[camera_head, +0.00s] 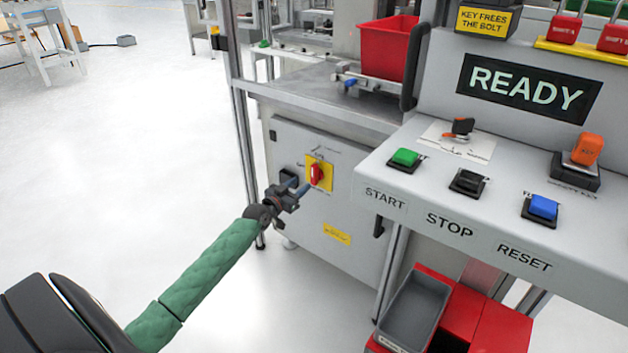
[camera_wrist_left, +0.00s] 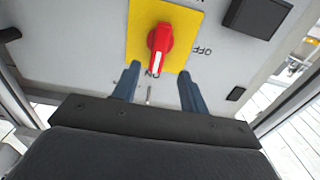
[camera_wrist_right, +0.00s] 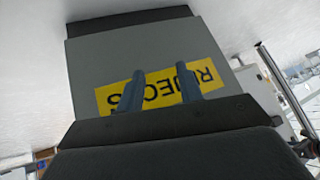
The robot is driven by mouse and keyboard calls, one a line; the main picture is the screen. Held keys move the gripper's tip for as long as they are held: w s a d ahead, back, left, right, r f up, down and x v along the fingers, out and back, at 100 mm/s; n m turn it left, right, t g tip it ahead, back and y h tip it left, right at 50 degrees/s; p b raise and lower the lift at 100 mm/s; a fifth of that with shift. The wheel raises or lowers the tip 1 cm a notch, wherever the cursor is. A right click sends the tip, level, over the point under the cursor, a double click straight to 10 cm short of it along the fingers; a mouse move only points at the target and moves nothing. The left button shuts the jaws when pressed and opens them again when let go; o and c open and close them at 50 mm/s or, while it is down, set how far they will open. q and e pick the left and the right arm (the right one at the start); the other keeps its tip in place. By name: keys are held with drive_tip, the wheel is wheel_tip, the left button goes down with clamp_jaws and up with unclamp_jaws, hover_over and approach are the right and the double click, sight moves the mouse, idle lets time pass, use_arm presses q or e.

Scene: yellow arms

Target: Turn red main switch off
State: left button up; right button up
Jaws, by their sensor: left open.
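The red main switch (camera_head: 316,174) is a rotary knob on a yellow square plate (camera_head: 326,184) on the grey cabinet door. In the left wrist view the red knob (camera_wrist_left: 160,42) has its white mark toward the upside-down word ON; OFF is at its right. My left gripper (camera_head: 298,186) is open just in front of the switch. In its wrist view the blue fingers (camera_wrist_left: 159,72) are spread below the knob, apart from it and empty.
A sloped console (camera_head: 420,185) with START, STOP and RESET buttons juts out right of the cabinet. A black block (camera_head: 290,176) sits beside the switch plate. Red and grey bins (camera_head: 415,308) stand below the console.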

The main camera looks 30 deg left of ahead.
sight(312, 176)
use_arm(q)
drive_tip(key=shift+w+d, duration=0.2)
drive_tip(key=shift+w, duration=1.65)
drive_tip(key=shift+w+d, duration=0.15)
drive_tip(key=shift+w, duration=1.7)
clamp_jaws()
